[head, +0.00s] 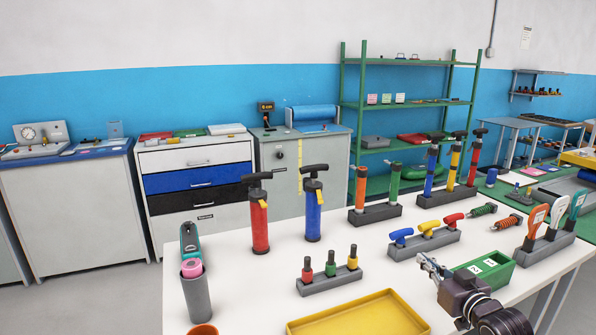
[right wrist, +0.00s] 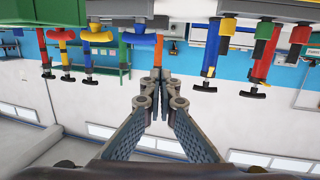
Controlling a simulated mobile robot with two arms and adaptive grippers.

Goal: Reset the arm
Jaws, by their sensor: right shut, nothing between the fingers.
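My right arm enters the head view at the lower right, with its gripper (head: 428,264) above the white table (head: 250,290). The gripper is to the left of a green box (head: 488,270) with white labels, and part of the box is hidden by my arm. In the right wrist view the picture is upside down, and the two fingers (right wrist: 158,80) are together with nothing between them. My left gripper is in neither view.
A yellow tray (head: 358,315) lies at the table's front. Red (head: 259,222) and blue (head: 313,210) pumps stand upright at the left. Grey racks hold small colored valves (head: 330,282) and T-shaped handles (head: 424,242). A grey cup (head: 196,297) stands near the left edge.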

